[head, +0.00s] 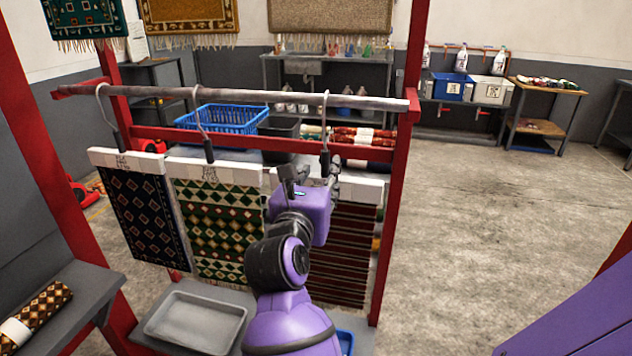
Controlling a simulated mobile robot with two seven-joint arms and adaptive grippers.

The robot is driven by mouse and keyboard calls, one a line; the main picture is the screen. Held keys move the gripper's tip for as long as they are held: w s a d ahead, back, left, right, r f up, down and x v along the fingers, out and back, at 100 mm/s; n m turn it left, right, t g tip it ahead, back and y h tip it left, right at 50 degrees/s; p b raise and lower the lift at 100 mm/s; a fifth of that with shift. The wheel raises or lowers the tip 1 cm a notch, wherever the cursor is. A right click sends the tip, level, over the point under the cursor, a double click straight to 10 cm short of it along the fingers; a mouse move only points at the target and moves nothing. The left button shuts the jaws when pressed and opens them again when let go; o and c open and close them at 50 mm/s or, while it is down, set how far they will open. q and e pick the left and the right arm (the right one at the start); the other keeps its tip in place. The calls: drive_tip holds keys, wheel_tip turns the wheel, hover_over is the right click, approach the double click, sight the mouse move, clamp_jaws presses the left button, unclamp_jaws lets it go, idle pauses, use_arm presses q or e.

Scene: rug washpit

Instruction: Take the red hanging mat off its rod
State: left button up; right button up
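The red hanging mat (345,250), dark red with black stripes, hangs at the right end of the metal rod (250,97). Its white top band (362,190) hangs from a hook (325,125) over the rod.
A dark diamond mat (145,215) and a green patterned mat (215,230) hang to the left on the same rod. Red posts (400,170) hold the rod. A grey tray (195,322) lies below. A blue basket (222,118) stands behind. The floor at right is clear.

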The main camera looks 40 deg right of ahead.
sight(324, 163)
drive_tip(key=shift+w+d, duration=0.45)
drive_tip(key=shift+d, duration=0.15)
drive_tip(key=shift+w+d+r+p, duration=0.1)
drive_tip(key=shift+w+d+p, duration=0.2)
drive_tip(key=shift+w+d, duration=0.6)
drive_tip(key=shift+d, duration=0.15)
drive_tip(key=shift+w+d+p, duration=0.35)
drive_tip(key=shift+w+d, duration=0.15)
drive_tip(key=shift+d, duration=0.05)
use_arm(q)
drive_tip(key=shift+w+r, duration=0.15)
drive_tip(key=shift+r, duration=0.45)
use_arm(e)
drive_tip(key=shift+w+d, duration=0.15)
drive_tip(key=shift+d, duration=0.05)
drive_tip(key=shift+c, duration=0.3)
use_arm(q)
drive_tip(key=shift+w, duration=0.3)
use_arm(e)
clamp_jaws()
use_arm(q)
drive_tip(key=shift+r, duration=0.1)
drive_tip(key=shift+w+r, duration=0.1)
use_arm(e)
drive_tip(key=shift+r, duration=0.1)
